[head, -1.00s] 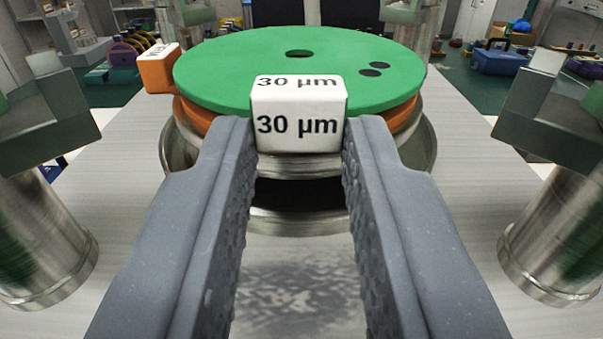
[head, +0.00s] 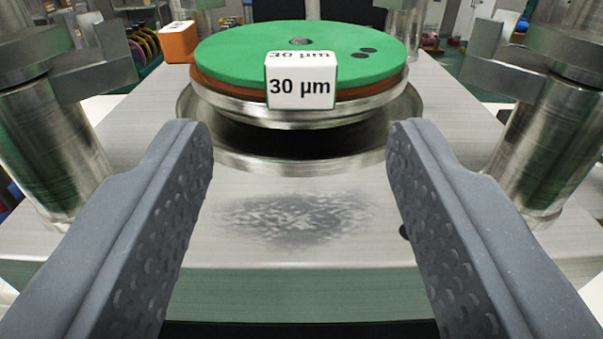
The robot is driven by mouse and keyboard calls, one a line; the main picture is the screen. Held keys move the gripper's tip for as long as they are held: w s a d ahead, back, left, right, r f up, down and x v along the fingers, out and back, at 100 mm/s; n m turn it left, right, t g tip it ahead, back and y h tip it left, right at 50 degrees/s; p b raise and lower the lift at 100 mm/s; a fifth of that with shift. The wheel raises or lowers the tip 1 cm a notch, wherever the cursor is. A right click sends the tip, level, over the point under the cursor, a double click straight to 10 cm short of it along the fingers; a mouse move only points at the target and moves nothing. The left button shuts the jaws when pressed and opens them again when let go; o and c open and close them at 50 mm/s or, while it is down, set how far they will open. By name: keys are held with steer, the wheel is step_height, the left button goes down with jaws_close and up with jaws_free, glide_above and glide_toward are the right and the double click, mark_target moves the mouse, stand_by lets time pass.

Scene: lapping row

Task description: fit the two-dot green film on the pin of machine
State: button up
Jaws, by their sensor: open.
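The two-dot green film (head: 240,55) lies flat on the round platen of the machine (head: 300,255), with its two dark dots at the right. Its white tab (head: 301,82), marked 30 µm, faces me at the near edge. A grey pin top (head: 301,41) shows in the film's centre hole. An orange-brown disc (head: 225,88) lies under the film, above the metal rim (head: 300,112). My gripper (head: 298,135) is open and empty, its fingers wide apart on the near side of the tab, not touching it.
An orange block with a white label (head: 180,42) sticks out at the back left of the platen. Metal posts with clamp-like blocks stand at left (head: 60,130) and right (head: 545,130). The plate's near part is clear, with a dark worn patch.

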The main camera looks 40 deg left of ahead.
steer(key=b+v, duration=0.1)
steer(key=v, duration=0.9)
steer(key=shift+s+d, duration=0.25)
steer(key=shift+s, duration=0.05)
steer(key=w+d+r+t+h+b, duration=0.1)
steer(key=w+d+r+h, duration=0.2)
steer(key=r, duration=0.4)
steer(key=w+r+t+h+b, duration=0.1)
steer(key=w+r+h+b, duration=0.1)
steer(key=w+r+h, duration=0.45)
steer(key=s+r+m+t+h+b, duration=0.1)
steer(key=s+r+m+h+b, duration=0.2)
steer(key=r, duration=1.3)
steer(key=s+a+r+m, duration=0.1)
steer(key=s+a+r, duration=0.3)
steer(key=s, duration=0.4)
steer(key=s+a+r+m+g+y+b, duration=0.1)
steer(key=s+a+r, duration=0.4)
steer(key=s, duration=0.3)
steer(key=s+a+r+m+g+y+b, duration=0.1)
steer(key=s+a+r+m, duration=0.1)
steer(key=s+a+r, duration=0.3)
steer(key=v, duration=0.2)
steer(key=shift+s, duration=0.4)
